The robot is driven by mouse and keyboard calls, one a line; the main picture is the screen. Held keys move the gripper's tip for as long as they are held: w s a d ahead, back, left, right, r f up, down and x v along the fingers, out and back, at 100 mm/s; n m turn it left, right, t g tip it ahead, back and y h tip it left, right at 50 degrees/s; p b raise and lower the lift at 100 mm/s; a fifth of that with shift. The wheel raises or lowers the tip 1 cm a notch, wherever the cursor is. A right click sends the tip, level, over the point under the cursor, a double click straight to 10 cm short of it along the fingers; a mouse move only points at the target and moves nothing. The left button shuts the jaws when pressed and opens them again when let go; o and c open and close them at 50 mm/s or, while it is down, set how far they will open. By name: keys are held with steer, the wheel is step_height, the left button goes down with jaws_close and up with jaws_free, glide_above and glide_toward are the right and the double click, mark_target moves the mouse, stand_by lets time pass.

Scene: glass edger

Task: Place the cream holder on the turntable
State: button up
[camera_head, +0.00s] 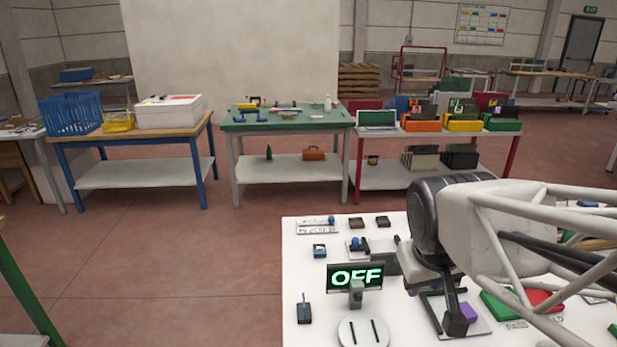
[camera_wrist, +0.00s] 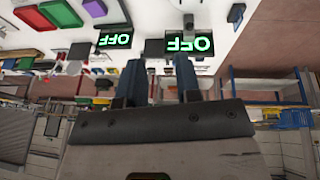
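A round white disc with two dark slots, which looks like the turntable (camera_head: 363,333), lies at the front edge of the white table, just in front of a lit "OFF" display (camera_head: 355,277). I cannot pick out the cream holder for certain in either view; my arm covers much of the table's right side. My gripper (camera_wrist: 160,72) shows in the wrist view with its two blue fingers apart and nothing clear between them.
The white table (camera_head: 334,257) carries small dark and blue items at its left and back. A purple block (camera_head: 468,311), a green tray (camera_head: 502,305) and a red tray (camera_head: 541,299) lie at the right. The wrist view shows two "OFF" displays. Workbenches stand behind, across open floor.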

steer(key=s+a+f+m+g+y, duration=0.1)
steer(key=s+a, duration=0.2)
steer(key=s, duration=0.2)
steer(key=shift+a+f, duration=0.15)
steer(key=shift+f, duration=0.2)
steer(key=o, duration=0.8)
